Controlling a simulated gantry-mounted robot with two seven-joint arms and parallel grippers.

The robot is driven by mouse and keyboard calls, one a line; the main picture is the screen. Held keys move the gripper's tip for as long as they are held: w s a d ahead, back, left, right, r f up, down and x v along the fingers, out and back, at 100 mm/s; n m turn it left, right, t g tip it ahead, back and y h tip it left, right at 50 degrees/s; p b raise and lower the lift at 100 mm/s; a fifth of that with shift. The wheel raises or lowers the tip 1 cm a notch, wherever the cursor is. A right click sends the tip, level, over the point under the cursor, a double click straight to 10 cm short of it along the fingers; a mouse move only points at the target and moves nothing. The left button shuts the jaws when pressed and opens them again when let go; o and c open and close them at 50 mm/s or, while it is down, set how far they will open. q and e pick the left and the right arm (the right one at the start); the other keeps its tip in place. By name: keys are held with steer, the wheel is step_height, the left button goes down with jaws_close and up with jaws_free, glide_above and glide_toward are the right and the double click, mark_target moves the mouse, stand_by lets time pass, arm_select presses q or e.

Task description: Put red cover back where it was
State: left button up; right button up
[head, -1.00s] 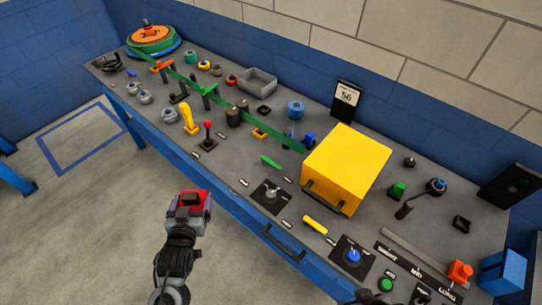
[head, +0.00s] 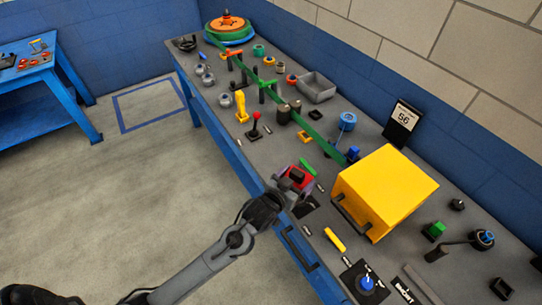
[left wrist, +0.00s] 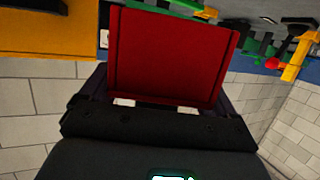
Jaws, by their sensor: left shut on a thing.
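The red cover (head: 297,175) is held in my left gripper (head: 295,182), over the front edge of the bench. The left wrist view shows the red cover (left wrist: 170,58) as a red, open-looking shell between the jaws. The gripper is shut on it. Below and beside the gripper, a black switch plate (head: 306,208) on the bench is mostly hidden by the gripper. I cannot tell whether the cover touches anything on the bench. My right gripper is not in view.
A yellow box (head: 385,190) with a black handle stands just right of the gripper. A green piece (head: 307,165) lies close behind it. A yellow piece (head: 334,240) and a blue knob (head: 366,283) are nearer. A red-topped joystick (head: 254,125) stands to the left.

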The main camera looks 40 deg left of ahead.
arm_select(q)
steer(key=w+a+r+b, duration=0.1)
steer(key=w+a+b, duration=0.2)
steer(key=w+a, duration=0.45)
steer(key=w+a+r+b, duration=0.1)
steer(key=w+a+b, duration=0.3)
steer(key=w, duration=0.7)
steer(key=s+a+f, duration=0.2)
steer(key=a, duration=0.1)
steer(key=s+a+f, duration=0.2)
steer(key=a, duration=0.1)
steer(key=s+a+f, duration=0.2)
steer(key=a, duration=0.1)
steer(key=shift+s+a+f, duration=0.3)
steer(key=shift+a+f, duration=0.05)
steer(key=shift+f, duration=2.1)
steer(key=shift+f+b, duration=0.1)
steer(key=shift+b, duration=0.2)
steer(key=o, duration=0.8)
